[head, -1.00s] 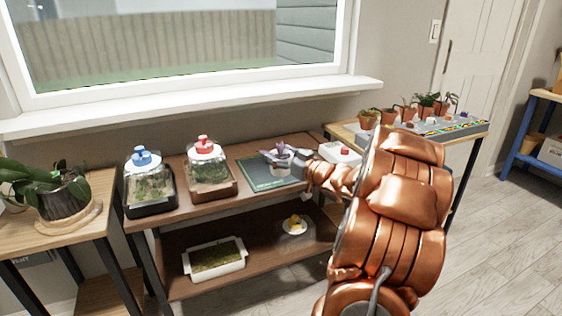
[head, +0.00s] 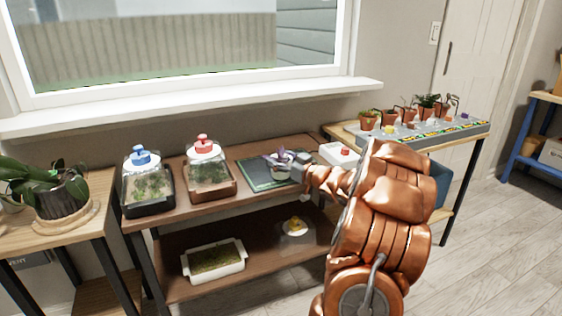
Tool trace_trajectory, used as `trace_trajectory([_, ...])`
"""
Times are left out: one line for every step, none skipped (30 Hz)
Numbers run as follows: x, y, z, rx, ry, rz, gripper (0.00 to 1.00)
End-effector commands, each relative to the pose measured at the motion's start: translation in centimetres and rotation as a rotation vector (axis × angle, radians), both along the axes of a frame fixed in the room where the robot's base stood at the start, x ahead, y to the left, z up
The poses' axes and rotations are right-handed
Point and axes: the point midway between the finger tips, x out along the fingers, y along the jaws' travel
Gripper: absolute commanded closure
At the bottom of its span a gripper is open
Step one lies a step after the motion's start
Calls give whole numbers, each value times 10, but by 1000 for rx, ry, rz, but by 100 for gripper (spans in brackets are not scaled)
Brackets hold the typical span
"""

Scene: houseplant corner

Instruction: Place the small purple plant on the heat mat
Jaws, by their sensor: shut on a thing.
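The small purple plant (head: 279,161) has purple leaves and a pale pot, and shows in the head view at the middle of the brown table. My gripper (head: 293,170) is shut on its pot from the right side. The plant is upright over the right part of the heat mat (head: 256,178), a dark green flat sheet. I cannot tell whether the pot touches the mat. My copper-coloured arm reaches in from the right, and the fingertips are small and partly hidden.
Two clear-covered trays, one with a blue knob (head: 141,155) and one with a red knob (head: 203,143), stand left of the mat. A white box with a red knob (head: 338,155) stands behind my arm. Several potted plants line the right table. A leafy plant (head: 60,190) stands far left.

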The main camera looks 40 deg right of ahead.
Motion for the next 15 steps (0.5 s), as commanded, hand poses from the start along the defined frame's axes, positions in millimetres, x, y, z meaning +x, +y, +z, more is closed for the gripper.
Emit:
trace_trajectory([0, 0, 1, 0, -1, 0, 69])
trace_trajectory([0, 0, 1, 0, -1, 0, 69])
trace_trajectory([0, 0, 0, 0, -1, 0, 69])
trace_trajectory([0, 0, -1, 0, 0, -1, 69])
trace_trajectory([0, 0, -1, 0, 0, -1, 69])
trace_trajectory([0, 0, -3, 0, 0, -1, 69])
trace_trajectory([0, 0, -3, 0, 0, -1, 69])
trace_trajectory([0, 0, -3, 0, 0, -1, 21])
trace_trajectory([0, 0, -3, 0, 0, -1, 16])
trace_trajectory([0, 0, -3, 0, 0, 0, 13])
trace_trajectory([0, 0, -3, 0, 0, -1, 10])
trace_trajectory([0, 0, -3, 0, 0, -1, 6])
trace_trajectory([0, 0, -3, 0, 0, -1, 3])
trace_trajectory([0, 0, -3, 0, 0, -1, 0])
trace_trajectory([0, 0, -3, 0, 0, 0, 0])
